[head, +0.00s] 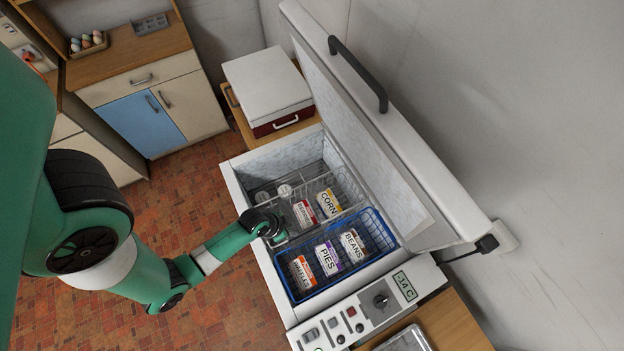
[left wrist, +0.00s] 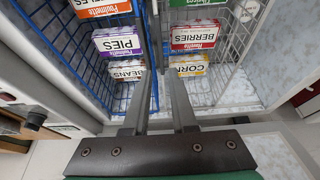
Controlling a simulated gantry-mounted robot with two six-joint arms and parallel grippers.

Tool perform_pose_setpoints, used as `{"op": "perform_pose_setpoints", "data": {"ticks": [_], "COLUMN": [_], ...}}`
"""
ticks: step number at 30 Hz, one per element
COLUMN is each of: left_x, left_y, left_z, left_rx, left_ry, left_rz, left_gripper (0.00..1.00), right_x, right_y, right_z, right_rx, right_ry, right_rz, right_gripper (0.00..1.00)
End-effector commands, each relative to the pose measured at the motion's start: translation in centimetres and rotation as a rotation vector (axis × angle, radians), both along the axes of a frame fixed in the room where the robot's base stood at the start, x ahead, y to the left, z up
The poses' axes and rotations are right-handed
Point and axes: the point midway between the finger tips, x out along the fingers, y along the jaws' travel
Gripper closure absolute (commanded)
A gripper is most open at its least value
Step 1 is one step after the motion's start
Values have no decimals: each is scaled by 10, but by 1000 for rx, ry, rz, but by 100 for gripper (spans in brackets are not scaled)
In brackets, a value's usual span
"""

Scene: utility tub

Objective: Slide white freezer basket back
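The white freezer basket (head: 345,182) is a wire basket inside the open chest freezer, beside a blue wire basket (head: 384,226). It holds a red-labelled berries box (head: 304,212) and a yellow-labelled corn box (head: 328,203). In the left wrist view the white basket (left wrist: 236,45) is on the right and the blue basket (left wrist: 122,96) on the left. My left gripper (head: 277,236) is over the freezer's front side, near where the baskets meet. In the left wrist view its fingers (left wrist: 163,76) are apart, pointing along the line between the baskets. Contact with the white basket cannot be told. My right gripper is out of view.
The freezer lid (head: 400,140) stands raised behind. The freezer's front rim (head: 262,262) runs below my left arm. The blue basket holds waffles, pies (head: 328,257) and beans boxes. A control panel (head: 372,308) is at the near end.

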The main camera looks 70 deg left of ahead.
Motion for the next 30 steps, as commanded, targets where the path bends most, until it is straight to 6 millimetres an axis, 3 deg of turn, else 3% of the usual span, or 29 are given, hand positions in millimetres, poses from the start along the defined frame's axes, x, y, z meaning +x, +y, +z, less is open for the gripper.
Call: {"op": "perform_pose_setpoints", "data": {"ticks": [6,15,18,29,30], "left_x": [11,36,41,44,44], "left_y": [2,7,8,9,9], "left_z": [-33,-91,-101,-106,-106], "left_rx": [1,1,1,1,1], "left_ry": [-1,0,-1,-3,-3], "left_rz": [-3,-3,-3,-2,-2], "left_gripper": [75,75,75,75,82], "right_x": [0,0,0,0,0], "right_y": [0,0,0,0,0], "right_z": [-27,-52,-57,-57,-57], "right_rx": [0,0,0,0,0], "right_ry": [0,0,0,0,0], "right_rz": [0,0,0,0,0], "right_gripper": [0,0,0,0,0]}}
